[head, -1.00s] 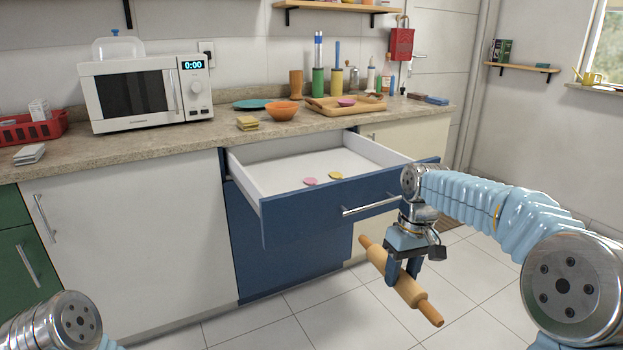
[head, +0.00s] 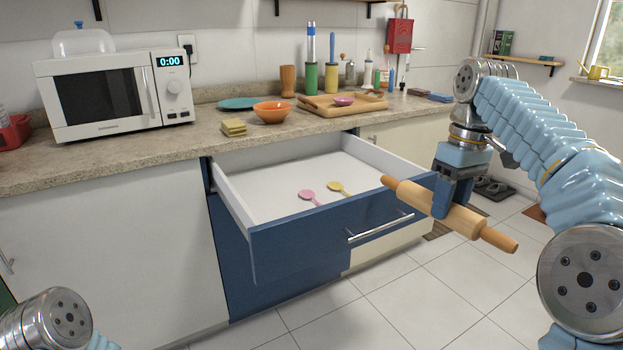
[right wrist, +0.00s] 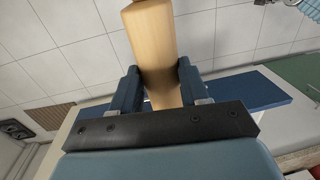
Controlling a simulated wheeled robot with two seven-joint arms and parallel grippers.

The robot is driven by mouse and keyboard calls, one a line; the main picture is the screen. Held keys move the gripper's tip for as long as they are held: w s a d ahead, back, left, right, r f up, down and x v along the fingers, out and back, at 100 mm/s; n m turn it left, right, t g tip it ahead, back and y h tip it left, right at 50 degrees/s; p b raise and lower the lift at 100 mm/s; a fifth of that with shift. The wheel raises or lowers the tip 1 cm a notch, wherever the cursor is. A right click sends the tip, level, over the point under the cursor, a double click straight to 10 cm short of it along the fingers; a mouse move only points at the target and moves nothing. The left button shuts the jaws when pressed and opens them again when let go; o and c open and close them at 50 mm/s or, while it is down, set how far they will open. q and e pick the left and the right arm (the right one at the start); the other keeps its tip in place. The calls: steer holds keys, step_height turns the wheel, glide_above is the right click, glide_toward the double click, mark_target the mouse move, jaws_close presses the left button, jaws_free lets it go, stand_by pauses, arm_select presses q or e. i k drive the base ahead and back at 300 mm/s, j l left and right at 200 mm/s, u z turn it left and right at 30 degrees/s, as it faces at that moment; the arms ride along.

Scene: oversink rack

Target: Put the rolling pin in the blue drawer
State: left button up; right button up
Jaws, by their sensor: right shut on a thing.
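The wooden rolling pin (head: 464,219) is held by my right gripper (head: 451,205), which is shut on its barrel. The pin is tilted, its near handle lower and to the right, in front of the drawer's right end. The pin also shows between the fingers in the right wrist view (right wrist: 153,45). The blue drawer (head: 320,239) is pulled open below the counter. Its white inside holds a pink spoon-like item (head: 308,195) and a yellow one (head: 337,187). Of my left arm only a joint shows at the bottom left; its gripper is out of view.
The stone counter (head: 200,147) above the drawer bears a microwave (head: 115,92), an orange bowl (head: 271,112), yellow sponges (head: 233,127) and a wooden tray (head: 330,111). The drawer's bar handle (head: 380,229) sticks out at the front. Most of the drawer floor is clear.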

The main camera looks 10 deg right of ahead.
mark_target(322, 199)
steer(key=i, duration=1)
